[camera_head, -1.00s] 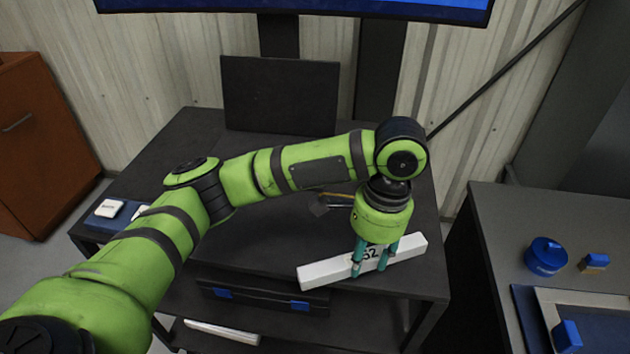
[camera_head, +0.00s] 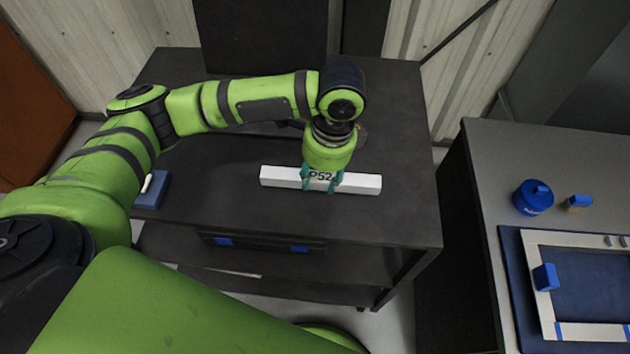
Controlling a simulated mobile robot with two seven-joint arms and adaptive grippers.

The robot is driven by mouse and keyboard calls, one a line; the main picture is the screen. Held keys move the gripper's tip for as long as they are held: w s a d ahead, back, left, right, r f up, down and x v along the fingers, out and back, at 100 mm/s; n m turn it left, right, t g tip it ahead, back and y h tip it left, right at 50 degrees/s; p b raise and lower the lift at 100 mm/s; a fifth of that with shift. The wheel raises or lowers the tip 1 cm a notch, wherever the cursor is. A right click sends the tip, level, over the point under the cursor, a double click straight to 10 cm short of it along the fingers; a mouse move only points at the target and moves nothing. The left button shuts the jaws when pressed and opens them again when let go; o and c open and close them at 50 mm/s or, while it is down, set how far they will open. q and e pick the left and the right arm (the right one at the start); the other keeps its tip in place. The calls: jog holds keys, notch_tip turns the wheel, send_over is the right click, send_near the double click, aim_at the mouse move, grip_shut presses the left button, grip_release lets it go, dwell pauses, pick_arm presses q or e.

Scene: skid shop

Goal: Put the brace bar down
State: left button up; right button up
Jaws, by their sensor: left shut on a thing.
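The brace bar (camera_head: 359,184) is a long white bar marked "P52". It lies level, left to right, at the front part of the dark table top (camera_head: 400,215). My left gripper (camera_head: 321,188) has teal fingers and is shut on the bar near its middle, from above. I cannot tell whether the bar touches the table top or hangs just above it. My right gripper is not in view.
A blue tray (camera_head: 152,190) is at the table's left edge, partly behind my arm. A dark case with blue latches (camera_head: 262,244) is on the shelf below. On the right bench (camera_head: 560,165) are a blue tub (camera_head: 533,198) and a white frame (camera_head: 541,310) on a blue mat.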

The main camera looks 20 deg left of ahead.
aim_at(316, 188)
pick_arm(q)
jog(key=shift+s+a+f, duration=0.15)
jog(key=shift+a+f, duration=0.25)
jog(key=shift+a, duration=0.05)
notch_tip(316, 188, down, 3)
jog(key=shift+f+p, duration=0.15)
jog(key=shift+p, duration=0.35)
jog(key=shift+f, duration=0.4)
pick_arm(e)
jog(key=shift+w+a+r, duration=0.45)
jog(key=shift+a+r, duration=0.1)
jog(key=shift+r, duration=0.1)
pick_arm(q)
jog(key=o, duration=1.2)
jog(key=shift+o, duration=0.2)
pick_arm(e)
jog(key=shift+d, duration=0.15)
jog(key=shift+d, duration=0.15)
